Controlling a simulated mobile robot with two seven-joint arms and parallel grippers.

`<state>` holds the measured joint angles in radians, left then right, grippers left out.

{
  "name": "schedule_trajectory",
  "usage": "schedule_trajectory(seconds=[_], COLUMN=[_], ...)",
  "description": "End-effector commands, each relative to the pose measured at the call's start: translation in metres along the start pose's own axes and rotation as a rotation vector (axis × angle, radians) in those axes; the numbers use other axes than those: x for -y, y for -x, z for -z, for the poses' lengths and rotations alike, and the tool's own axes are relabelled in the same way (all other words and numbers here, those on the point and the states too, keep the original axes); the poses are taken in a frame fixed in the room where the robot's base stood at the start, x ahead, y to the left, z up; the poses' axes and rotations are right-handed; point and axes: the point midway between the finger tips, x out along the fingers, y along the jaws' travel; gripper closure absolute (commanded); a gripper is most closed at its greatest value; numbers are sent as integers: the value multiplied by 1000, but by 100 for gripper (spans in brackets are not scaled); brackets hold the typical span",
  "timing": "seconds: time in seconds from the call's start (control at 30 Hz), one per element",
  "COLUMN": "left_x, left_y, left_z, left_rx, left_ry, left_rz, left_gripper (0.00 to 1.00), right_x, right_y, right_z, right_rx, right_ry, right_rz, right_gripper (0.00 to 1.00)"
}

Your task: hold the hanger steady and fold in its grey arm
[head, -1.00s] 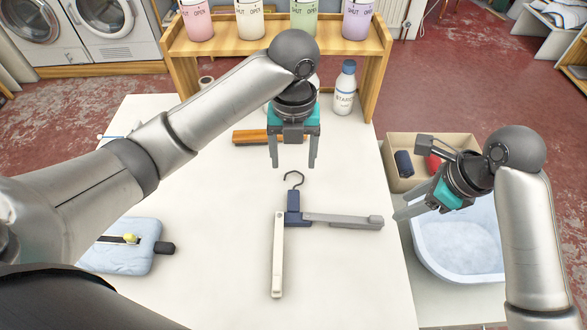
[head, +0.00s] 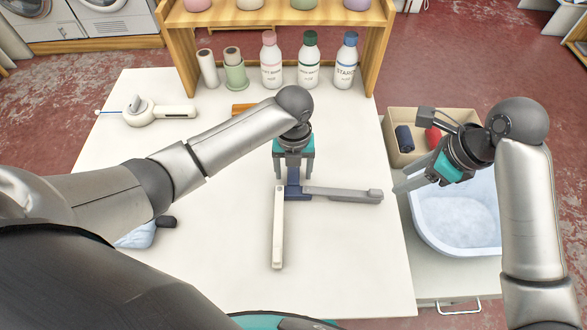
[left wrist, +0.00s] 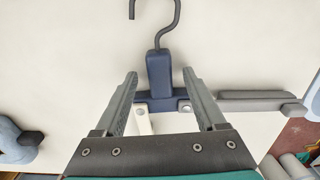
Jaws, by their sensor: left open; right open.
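The hanger lies on the white table. Its dark blue hub (head: 293,187) also shows in the left wrist view (left wrist: 160,78), with the dark hook (left wrist: 157,22) above it. The grey arm (head: 340,194) extends to the right from the hub. The white arm (head: 279,228) is folded down towards me. My left gripper (head: 293,178) is open, pointing down over the hub; in the left wrist view its fingers (left wrist: 160,85) are on either side of the hub, apart from it. In the head view it hides the hook. My right gripper (head: 398,187) is open and empty, right of the grey arm's tip.
Several bottles (head: 309,62) stand at the back below a wooden shelf (head: 180,60). A white handheld tool (head: 150,113) lies at the back left. A box (head: 400,125) and a water basin (head: 450,215) are at the right.

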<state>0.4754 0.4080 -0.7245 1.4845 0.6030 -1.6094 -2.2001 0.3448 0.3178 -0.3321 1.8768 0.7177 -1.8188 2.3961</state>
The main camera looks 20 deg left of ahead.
Motion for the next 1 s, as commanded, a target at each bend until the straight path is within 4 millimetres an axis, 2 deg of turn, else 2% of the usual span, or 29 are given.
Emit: schedule_trajectory(seconds=[0.27, 0.9, 1.0], left_x=[0, 0, 0], left_y=[-1, -1, -1], left_z=[0, 0, 0], left_rx=[0, 0, 0], left_ry=[0, 0, 0], left_rz=[1, 1, 1], left_gripper=[29, 100, 100], right_x=[0, 0, 0], right_y=[0, 0, 0], right_z=[0, 0, 0], right_rx=[0, 0, 0], right_ry=[0, 0, 0], right_rz=[0, 0, 0], right_gripper=[50, 50, 50])
